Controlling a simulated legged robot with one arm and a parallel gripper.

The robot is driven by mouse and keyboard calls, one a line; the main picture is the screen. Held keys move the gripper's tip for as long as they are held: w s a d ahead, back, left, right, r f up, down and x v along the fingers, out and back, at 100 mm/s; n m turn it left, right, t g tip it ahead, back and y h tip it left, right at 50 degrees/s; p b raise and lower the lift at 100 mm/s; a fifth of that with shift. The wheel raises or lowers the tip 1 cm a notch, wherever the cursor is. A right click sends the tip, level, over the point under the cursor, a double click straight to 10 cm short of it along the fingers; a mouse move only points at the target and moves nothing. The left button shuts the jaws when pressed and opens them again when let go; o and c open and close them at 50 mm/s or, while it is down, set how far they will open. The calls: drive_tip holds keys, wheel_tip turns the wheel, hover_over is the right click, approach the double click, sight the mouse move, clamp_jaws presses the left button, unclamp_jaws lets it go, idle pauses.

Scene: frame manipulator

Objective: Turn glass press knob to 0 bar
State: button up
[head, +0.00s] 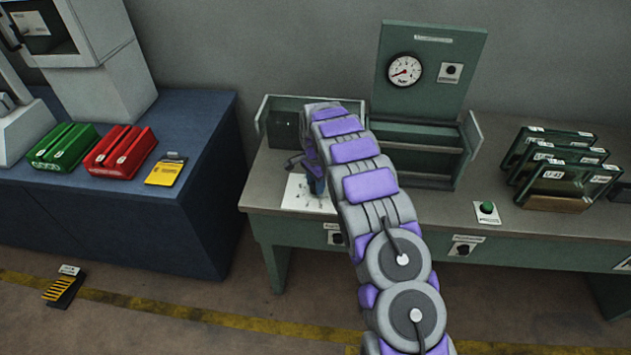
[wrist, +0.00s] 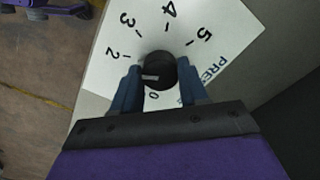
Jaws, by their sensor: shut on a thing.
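The black press knob (wrist: 159,68) sits on a white dial plate (wrist: 232,45) in the wrist view. My gripper (wrist: 158,84) is shut on the knob, with one blue finger on each side. The numerals 2 to 5 show around the knob, and a 0 shows between the fingers. The knob has a small pale mark on its lower left side; I cannot tell which number it points to. In the head view the dial plate (head: 300,197) lies on the green bench, and my gripper (head: 314,180) and arm hide the knob. A round gauge (head: 404,70) stands on the green panel behind.
The green bench (head: 545,225) carries a green button (head: 487,208) and several green-framed panes (head: 560,170) at right.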

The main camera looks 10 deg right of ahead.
drive_tip(key=n+p, duration=0.3)
drive_tip(key=n, duration=0.1)
drive_tip(key=shift+r, duration=0.15)
drive_tip(key=n+p, duration=0.2)
drive_tip(key=n, duration=0.2)
drive_tip(key=shift+n+p, duration=0.35)
drive_tip(key=shift+n, duration=0.05)
drive_tip(key=n+p, duration=0.2)
drive_tip(key=n, duration=0.2)
drive_tip(key=shift+w+d+n+p, duration=0.1)
drive_tip(key=shift+n+p, duration=0.55)
drive_tip(key=shift+n, duration=1.35)
drive_tip(key=o, duration=1.1)
drive_tip(key=shift+c, duration=0.2)
